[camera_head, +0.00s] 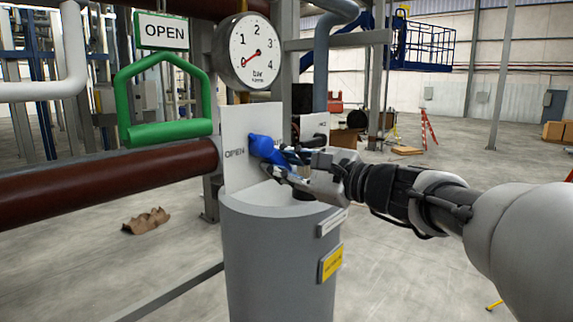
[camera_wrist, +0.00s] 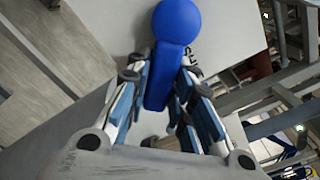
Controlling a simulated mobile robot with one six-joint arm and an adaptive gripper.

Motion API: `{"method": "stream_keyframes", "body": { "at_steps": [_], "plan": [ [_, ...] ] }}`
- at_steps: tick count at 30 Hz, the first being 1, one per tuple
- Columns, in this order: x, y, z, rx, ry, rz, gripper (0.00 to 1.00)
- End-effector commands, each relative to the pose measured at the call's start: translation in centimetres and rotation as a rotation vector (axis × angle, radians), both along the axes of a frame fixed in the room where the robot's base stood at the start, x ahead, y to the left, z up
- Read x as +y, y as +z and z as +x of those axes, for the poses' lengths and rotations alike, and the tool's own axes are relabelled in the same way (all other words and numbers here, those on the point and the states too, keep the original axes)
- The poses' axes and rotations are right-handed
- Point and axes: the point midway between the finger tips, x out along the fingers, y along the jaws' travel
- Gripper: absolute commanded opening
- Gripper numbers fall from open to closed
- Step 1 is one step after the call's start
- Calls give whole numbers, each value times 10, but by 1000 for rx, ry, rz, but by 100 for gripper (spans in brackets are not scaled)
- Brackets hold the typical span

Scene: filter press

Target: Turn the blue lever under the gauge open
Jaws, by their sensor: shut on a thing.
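The blue lever (camera_head: 262,146) sits below the round gauge (camera_head: 249,53), in front of a pale plate (camera_head: 240,170) marked OPEN on its left part. The gauge needle points near 0. My gripper (camera_head: 284,164) reaches in from the right and is shut on the lever. In the wrist view the lever (camera_wrist: 172,60) has a round ball end that sticks out beyond the fingers. The fingers of my gripper (camera_wrist: 160,92) lie on both sides of the lever's flat shaft. The lever's pivot is hidden behind my gripper.
A grey cylinder (camera_head: 275,260) stands under the plate. A dark red pipe (camera_head: 110,185) runs to the left. A green handle (camera_head: 165,133) hangs under an OPEN sign (camera_head: 162,32) at the upper left. Open floor (camera_head: 450,175) lies behind my arm.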

Motion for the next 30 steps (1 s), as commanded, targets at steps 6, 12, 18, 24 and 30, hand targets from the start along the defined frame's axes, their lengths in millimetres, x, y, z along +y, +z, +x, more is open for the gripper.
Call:
{"method": "stream_keyframes", "body": {
  "at_steps": [6,12,18,24,30],
  "plan": [
    [0,0,0,0,0,0,0],
    [0,0,0,0,0,0,0],
    [0,0,0,0,0,0,0],
    [1,-1,-1,21,0,17,0],
    [3,-4,-4,95,0,74,0]
  ]
}}
